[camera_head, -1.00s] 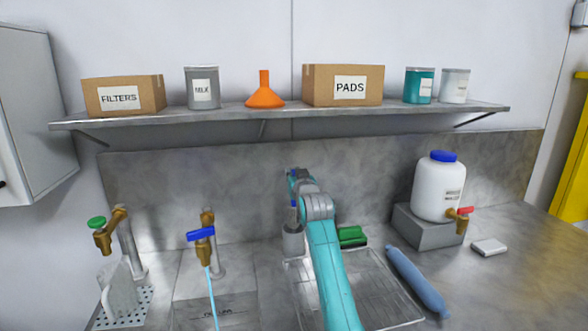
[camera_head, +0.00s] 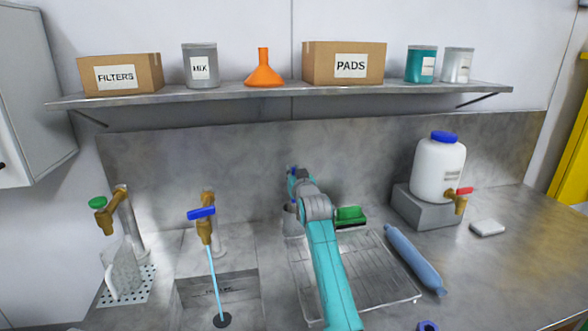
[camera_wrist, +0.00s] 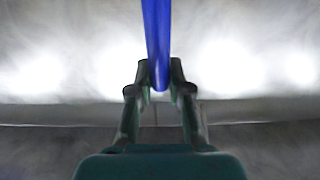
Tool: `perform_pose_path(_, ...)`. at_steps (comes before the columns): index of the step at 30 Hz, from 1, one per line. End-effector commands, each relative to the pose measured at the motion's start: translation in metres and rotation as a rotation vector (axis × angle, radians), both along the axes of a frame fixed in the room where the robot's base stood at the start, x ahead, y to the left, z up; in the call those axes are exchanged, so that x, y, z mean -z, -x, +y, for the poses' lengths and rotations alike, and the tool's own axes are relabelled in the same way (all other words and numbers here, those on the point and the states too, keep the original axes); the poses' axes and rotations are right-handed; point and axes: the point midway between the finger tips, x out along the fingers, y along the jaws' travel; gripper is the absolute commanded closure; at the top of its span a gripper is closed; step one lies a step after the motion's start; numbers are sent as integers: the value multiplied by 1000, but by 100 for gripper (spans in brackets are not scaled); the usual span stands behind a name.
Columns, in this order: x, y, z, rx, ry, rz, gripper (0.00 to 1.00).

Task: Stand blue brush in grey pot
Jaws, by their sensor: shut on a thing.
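The blue brush (camera_wrist: 158,40) shows as a blue handle running down from the top of the wrist view. My gripper (camera_wrist: 160,85) is shut on it, with a finger on each side. In the head view my gripper is at the far end of my teal arm, over or near the pot, mostly hidden. The brush's lower end is hidden, so I cannot tell whether it is inside the pot.
A green sponge (camera_head: 350,215) lies right of my arm, behind the wire rack (camera_head: 375,265). A blue roll (camera_head: 414,260) lies right of the rack. The blue-handled tap (camera_head: 205,225) runs into the sink at left. A shelf (camera_head: 290,90) spans the wall above.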

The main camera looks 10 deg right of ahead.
Motion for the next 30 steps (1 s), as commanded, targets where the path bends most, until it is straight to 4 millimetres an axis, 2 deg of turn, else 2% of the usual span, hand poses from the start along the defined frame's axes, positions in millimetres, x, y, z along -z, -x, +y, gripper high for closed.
perform_pose_path(11, 1, 0, 0, 0, 0, -1, 100)
perform_pose_path(12, 1, 0, 0, 0, 0, -1, 72)
perform_pose_path(14, 1, 0, 0, 0, 0, -1, 57)
perform_pose_path(15, 1, 0, 0, 0, 0, -1, 53)
perform_pose_path(25, -1, 0, 0, 0, 0, -1, 53)
perform_pose_path(30, -22, 0, 0, 0, 0, -4, 53)
